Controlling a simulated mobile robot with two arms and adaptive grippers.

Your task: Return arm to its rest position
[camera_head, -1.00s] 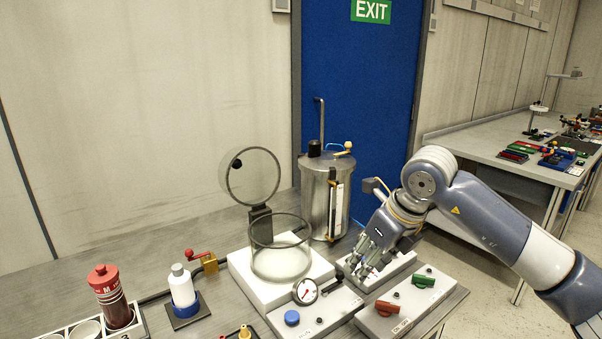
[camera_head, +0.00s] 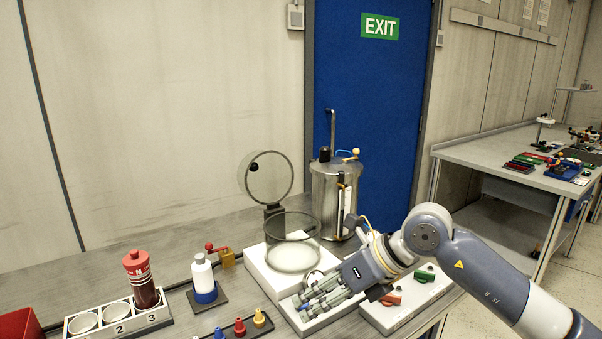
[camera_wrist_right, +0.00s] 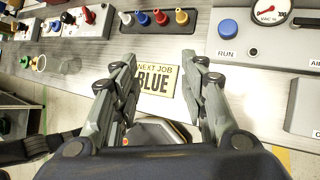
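My right arm comes in from the right in the head view, its gripper (camera_head: 306,303) reaching left and down over the control panels in front of the glass chamber (camera_head: 292,250). In the right wrist view the gripper (camera_wrist_right: 160,62) has its two fingers spread well apart with nothing between them. Below the fingers lies a card (camera_wrist_right: 157,82) reading "NEXT JOB BLUE" on the table. The blue RUN button (camera_wrist_right: 228,27) and the vacuum gauge (camera_wrist_right: 270,10) are to the right of the fingers. My left gripper is not in view.
The chamber's round lid (camera_head: 267,178) stands upright behind it. A metal drum (camera_head: 335,200) stands to its right. A white bottle (camera_head: 203,279), a red-capped bottle (camera_head: 140,280) in a cup rack (camera_head: 118,318) and several coloured pegs (camera_head: 240,327) are on the left. A switch box (camera_head: 395,318) lies under my arm.

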